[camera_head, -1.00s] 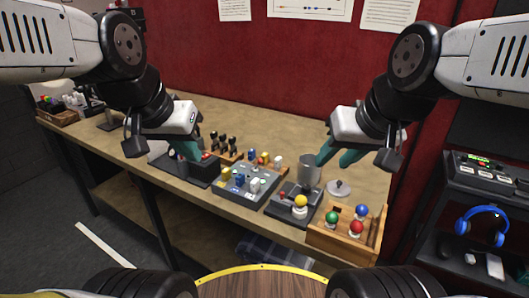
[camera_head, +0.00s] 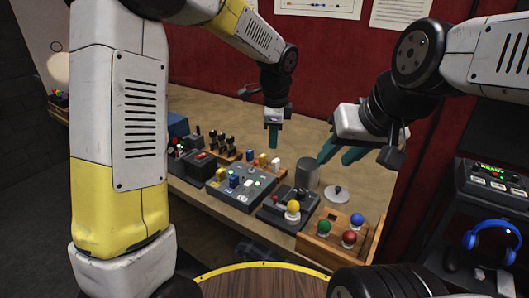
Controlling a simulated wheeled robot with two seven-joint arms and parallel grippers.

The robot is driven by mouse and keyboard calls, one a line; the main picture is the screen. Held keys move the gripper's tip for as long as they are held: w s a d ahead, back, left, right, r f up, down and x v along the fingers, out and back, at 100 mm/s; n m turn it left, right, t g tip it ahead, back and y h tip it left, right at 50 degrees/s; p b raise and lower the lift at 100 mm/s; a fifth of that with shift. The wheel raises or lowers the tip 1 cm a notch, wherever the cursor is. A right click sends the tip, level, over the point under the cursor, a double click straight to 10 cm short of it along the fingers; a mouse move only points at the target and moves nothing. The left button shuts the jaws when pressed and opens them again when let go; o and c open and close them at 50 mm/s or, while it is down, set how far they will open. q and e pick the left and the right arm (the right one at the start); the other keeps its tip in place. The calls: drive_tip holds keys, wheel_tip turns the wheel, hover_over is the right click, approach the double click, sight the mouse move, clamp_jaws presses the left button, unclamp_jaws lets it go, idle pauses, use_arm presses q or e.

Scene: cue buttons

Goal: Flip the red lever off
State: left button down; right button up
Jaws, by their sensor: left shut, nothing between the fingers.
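A small red knob (camera_head: 275,199), which looks like the red lever, sits on a dark box at the front of the bench, beside a yellow ball knob (camera_head: 293,206). I cannot tell which way it is tilted. My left gripper (camera_head: 273,146) points down with its teal fingers shut and empty. It hangs above the bench, behind the block panel and apart from the red knob. My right gripper (camera_head: 342,152) is open and empty above the bench, near the grey cup. A box with a red button (camera_head: 199,156) stands further left.
A grey panel with coloured blocks (camera_head: 222,192) stands left of the dark box. A grey cup (camera_head: 307,172) and a round lid (camera_head: 336,194) are behind it. A wooden box (camera_head: 312,243) with green, red and blue balls is at the right. My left arm covers the bench's left part.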

sight(254, 166)
use_arm(q)
drive_tip(key=shift+w+d+f+m, duration=0.3)
drive_tip(key=shift+d+f, duration=0.15)
drive_tip(key=shift+d, duration=0.05)
drive_tip(key=x, duration=1)
drive_tip(key=shift+s, duration=0.15)
drive_tip(key=a, duration=0.1)
drive_tip(key=a+r, duration=0.1)
drive_tip(key=shift+a, duration=0.25)
drive_tip(key=shift+w+a+r, duration=0.2)
drive_tip(key=shift+a+r, duration=0.05)
drive_tip(key=shift+a, duration=0.4)
